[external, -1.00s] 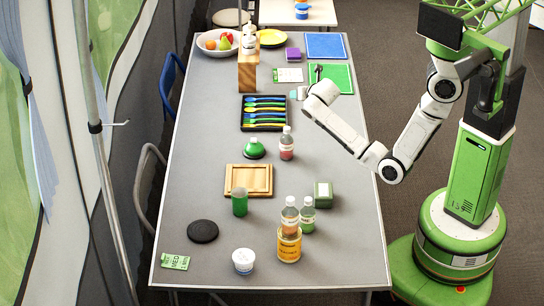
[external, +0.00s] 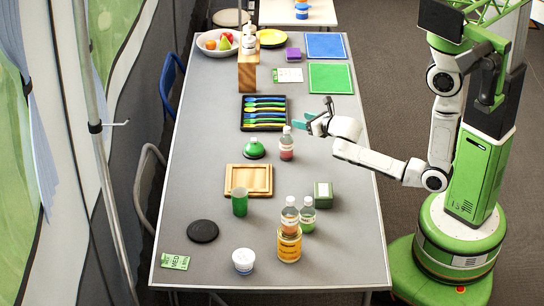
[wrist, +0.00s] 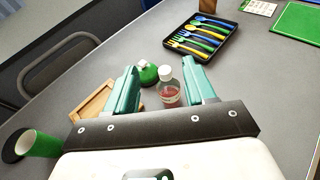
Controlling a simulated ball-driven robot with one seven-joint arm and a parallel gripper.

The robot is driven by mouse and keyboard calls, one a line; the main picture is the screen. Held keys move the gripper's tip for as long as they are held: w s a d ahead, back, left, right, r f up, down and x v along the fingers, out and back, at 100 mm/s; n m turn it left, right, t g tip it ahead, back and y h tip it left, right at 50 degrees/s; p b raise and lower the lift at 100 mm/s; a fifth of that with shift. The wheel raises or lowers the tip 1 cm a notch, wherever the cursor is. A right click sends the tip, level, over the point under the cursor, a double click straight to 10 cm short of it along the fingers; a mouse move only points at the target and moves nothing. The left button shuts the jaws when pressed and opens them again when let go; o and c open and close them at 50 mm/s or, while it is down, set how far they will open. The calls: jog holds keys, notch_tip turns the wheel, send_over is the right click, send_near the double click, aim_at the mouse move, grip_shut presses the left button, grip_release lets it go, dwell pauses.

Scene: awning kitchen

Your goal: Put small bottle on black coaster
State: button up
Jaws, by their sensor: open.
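A small clear bottle (external: 286,146) with reddish contents and a pale cap stands upright on the table. In the wrist view the bottle (wrist: 170,88) shows ahead, between the two fingers in the picture. My gripper (external: 308,123) is open and empty, just right of the bottle and apart from it; its teal fingers also show in the wrist view (wrist: 161,88). The round black coaster (external: 203,231) lies bare at the table's front left. Part of the coaster (wrist: 13,147) shows at the wrist view's left edge, behind a green cup.
A green bell-shaped object (external: 254,149) stands close left of the bottle. A cutlery tray (external: 264,112) lies behind.

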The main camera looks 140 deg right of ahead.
send_near(289, 131)
jog(key=d, duration=0.2)
jog(key=x, duration=0.4)
jog(key=b+x, duration=0.1)
jog(key=x, duration=0.1)
jog(key=shift+s+a+f, duration=0.1)
jog(key=shift+f, duration=0.25)
jog(key=shift+b+x, duration=1.05)
jog(key=shift+x, duration=1.65)
jog(key=shift+f, duration=0.15)
grip_shut()
